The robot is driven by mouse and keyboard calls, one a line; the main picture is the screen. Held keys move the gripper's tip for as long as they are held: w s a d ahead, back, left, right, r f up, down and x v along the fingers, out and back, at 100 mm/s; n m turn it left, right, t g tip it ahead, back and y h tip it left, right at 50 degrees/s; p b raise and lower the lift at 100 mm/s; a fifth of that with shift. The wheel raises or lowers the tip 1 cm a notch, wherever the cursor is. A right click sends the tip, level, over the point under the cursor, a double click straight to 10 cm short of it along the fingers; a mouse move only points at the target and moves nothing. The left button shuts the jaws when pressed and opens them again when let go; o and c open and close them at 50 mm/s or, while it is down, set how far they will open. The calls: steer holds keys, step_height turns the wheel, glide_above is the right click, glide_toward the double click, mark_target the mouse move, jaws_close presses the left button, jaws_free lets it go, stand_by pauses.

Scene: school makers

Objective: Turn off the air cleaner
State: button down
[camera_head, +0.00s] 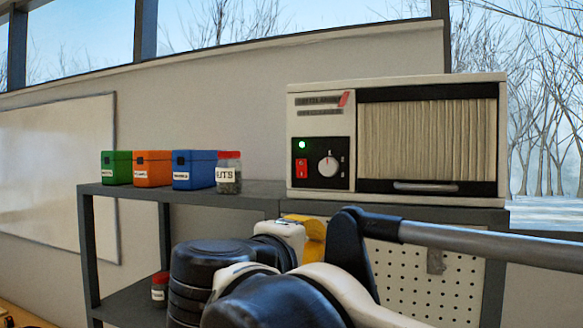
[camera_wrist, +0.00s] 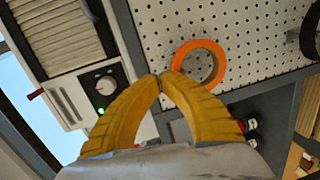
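The air cleaner (camera_head: 430,90) is a cream box on top of the grey shelving, with a pleated filter behind a front opening. Its black control panel (camera_head: 339,183) has a lit green light (camera_head: 302,145), a red rocker switch (camera_head: 301,169) and a white knob (camera_head: 327,167). In the wrist view the panel (camera_wrist: 119,75) lies left of my gripper (camera_wrist: 160,77), with the green light (camera_wrist: 100,110) visible; the red switch does not show there. My gripper's yellow fingers meet at the tips, holding nothing. In the head view it is below the air cleaner, partly hidden by my arm.
Green (camera_head: 117,168), orange (camera_head: 153,169) and blue (camera_head: 194,170) boxes and a red-lidded jar (camera_head: 229,173) stand left of the air cleaner. A white pegboard (camera_head: 405,284) is below it. An orange tape ring (camera_wrist: 217,62) hangs there, close to my gripper in the wrist view.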

mark_target(298, 158)
steer(key=s+a+r+n+t+p, duration=0.1)
steer(key=a+r+n+t+p, duration=0.1)
steer(key=a+r, duration=0.6)
step_height(298, 158, up, 3)
steer(key=shift+r+t+y, duration=0.1)
steer(key=shift+t+y, duration=0.2)
steer(key=shift+t, duration=0.4)
steer(key=shift+w, duration=0.1)
steer(key=p+x, duration=0.3)
steer(key=x, duration=1.1)
steer(key=shift+p, duration=0.3)
steer(key=shift+w+d+r, duration=0.1)
steer(key=shift+w, duration=0.2)
steer(key=shift+s, duration=0.1)
